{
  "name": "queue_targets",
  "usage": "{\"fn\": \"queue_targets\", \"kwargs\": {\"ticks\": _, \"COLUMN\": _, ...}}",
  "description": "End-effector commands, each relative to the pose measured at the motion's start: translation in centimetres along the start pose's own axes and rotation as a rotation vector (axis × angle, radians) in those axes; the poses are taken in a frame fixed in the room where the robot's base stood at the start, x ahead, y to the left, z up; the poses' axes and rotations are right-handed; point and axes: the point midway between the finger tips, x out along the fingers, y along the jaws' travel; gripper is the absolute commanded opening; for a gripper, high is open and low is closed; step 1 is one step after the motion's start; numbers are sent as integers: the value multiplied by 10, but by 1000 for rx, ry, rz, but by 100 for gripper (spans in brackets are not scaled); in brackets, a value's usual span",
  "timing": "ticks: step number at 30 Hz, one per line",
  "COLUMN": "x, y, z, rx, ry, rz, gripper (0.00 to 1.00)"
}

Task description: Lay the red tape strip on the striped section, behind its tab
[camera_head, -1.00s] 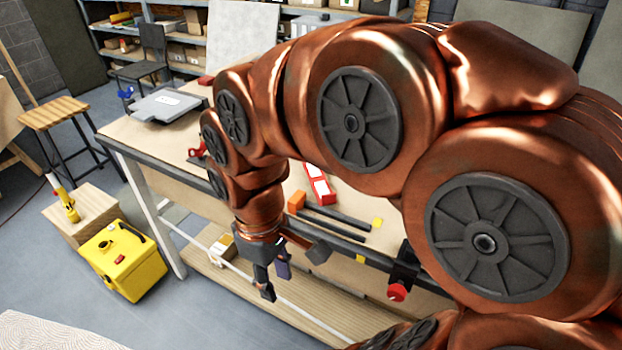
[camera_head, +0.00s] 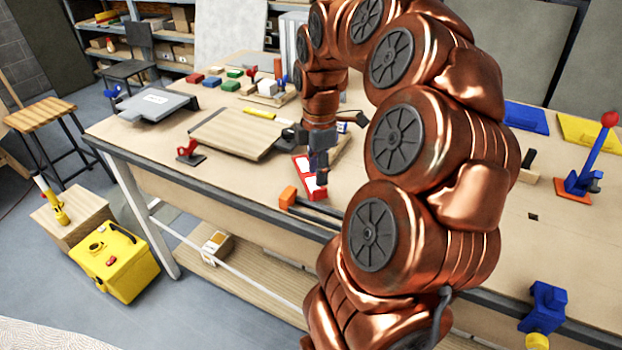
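My gripper (camera_head: 319,172) points down over the front part of the workbench (camera_head: 125,130). Its fingers are dark and small here, and I cannot tell whether they are open or shut, or whether they hold anything. A red piece with white patches (camera_head: 307,188) lies on the bench right under and beside the fingertips, partly hidden by them. I cannot tell whether they touch, or whether this is the red tape strip. A flat tan panel (camera_head: 235,133) lies left of the gripper. I cannot make out a striped section or a tab.
An orange-ended dark bar tool (camera_head: 288,197) lies at the front edge. A red clamp-like item (camera_head: 189,150) and a grey case (camera_head: 160,104) are at left. Several coloured blocks (camera_head: 232,86) stand behind. A blue lever with a red knob (camera_head: 590,155) stands at right.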

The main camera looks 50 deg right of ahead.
Motion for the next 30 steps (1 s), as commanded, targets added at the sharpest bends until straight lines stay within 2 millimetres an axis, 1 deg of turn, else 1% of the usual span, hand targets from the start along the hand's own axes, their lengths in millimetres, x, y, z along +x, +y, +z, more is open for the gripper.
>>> {"fn": "queue_targets", "kwargs": {"ticks": 3, "x": 9, "y": -2, "z": 0, "rx": 0, "ry": 1, "rz": -5, "gripper": 37}}
{"fn": "queue_targets", "kwargs": {"ticks": 11, "x": 20, "y": -2, "z": 2, "rx": 1, "ry": 1, "rz": -3, "gripper": 37}}
{"fn": "queue_targets", "kwargs": {"ticks": 14, "x": 30, "y": -2, "z": 4, "rx": 2, "ry": 0, "rz": -6, "gripper": 37}}
{"fn": "queue_targets", "kwargs": {"ticks": 18, "x": 49, "y": -3, "z": 4, "rx": 0, "ry": 0, "rz": -7, "gripper": 37}}
{"fn": "queue_targets", "kwargs": {"ticks": 21, "x": 58, "y": -2, "z": 4, "rx": 0, "ry": 0, "rz": -2, "gripper": 37}}
{"fn": "queue_targets", "kwargs": {"ticks": 24, "x": 62, "y": -2, "z": 4, "rx": 0, "ry": 1, "rz": -2, "gripper": 37}}
{"fn": "queue_targets", "kwargs": {"ticks": 29, "x": 62, "y": -2, "z": 4, "rx": 0, "ry": 1, "rz": -1, "gripper": 37}}
{"fn": "queue_targets", "kwargs": {"ticks": 30, "x": 62, "y": -2, "z": 4, "rx": 0, "ry": 1, "rz": -1, "gripper": 34}}
